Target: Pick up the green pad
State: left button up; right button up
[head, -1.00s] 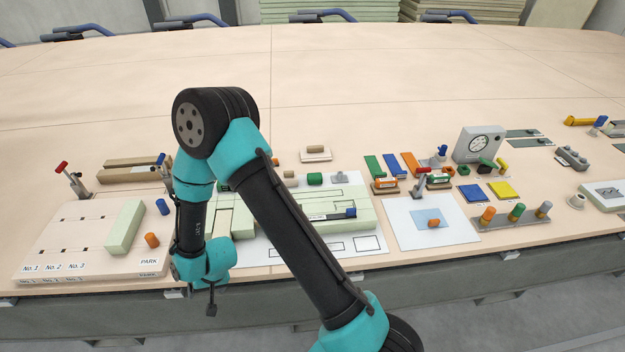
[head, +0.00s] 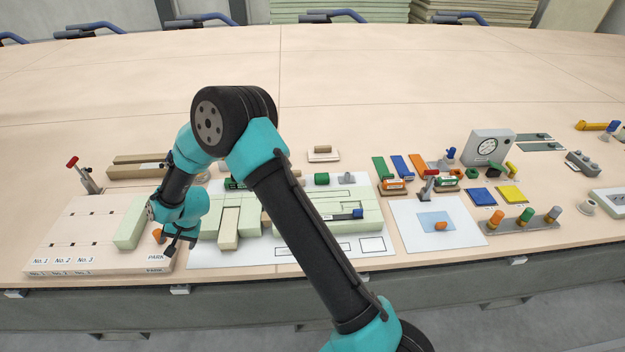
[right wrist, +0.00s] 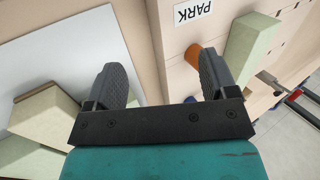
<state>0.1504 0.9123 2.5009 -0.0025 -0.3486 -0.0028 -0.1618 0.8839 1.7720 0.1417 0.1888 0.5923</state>
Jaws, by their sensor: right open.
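Several green things show in the head view, and I cannot tell which is the green pad. A flat green strip (head: 379,167) lies beside blue and orange strips. A pale green block (head: 130,222) lies on the board marked PARK; it also shows in the right wrist view (right wrist: 250,45). My right gripper (head: 178,246) is open and empty, low by that board's right edge. In the right wrist view its fingers (right wrist: 162,66) are apart, the right one close to an orange peg (right wrist: 193,55). My left gripper is out of view.
Pale green blocks (head: 228,228) stand on the white sheet right of my gripper. A red-handled clamp (head: 84,176) stands at the far left. The table's back half is clear.

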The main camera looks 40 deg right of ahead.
jog(key=w+d+m, duration=0.1)
jog(key=d+m, duration=0.1)
jog(key=d, duration=0.4)
jog(key=w+d+r+m, duration=0.1)
jog(key=w+d+m, duration=0.1)
jog(key=d, duration=0.4)
jog(key=w+d+r+m+h, duration=0.1)
jog(key=d+m, duration=0.1)
jog(key=d, duration=0.4)
jog(key=shift+w+d+r, duration=0.25)
jog(key=shift+w+d, duration=0.1)
jog(key=d+r+m+g+h, duration=0.15)
jog(key=d+m, duration=0.25)
jog(key=d, duration=1)
notch_tip(320, 180, up, 7)
jog(key=m+g+h, duration=0.2)
jog(key=m, duration=0.7)
send_over(323, 176)
jog(key=shift+f, duration=0.1)
notch_tip(323, 176, down, 12)
jog(key=shift+w+r, duration=0.1)
jog(key=shift+r, duration=0.05)
jog(key=shift+f, duration=0.2)
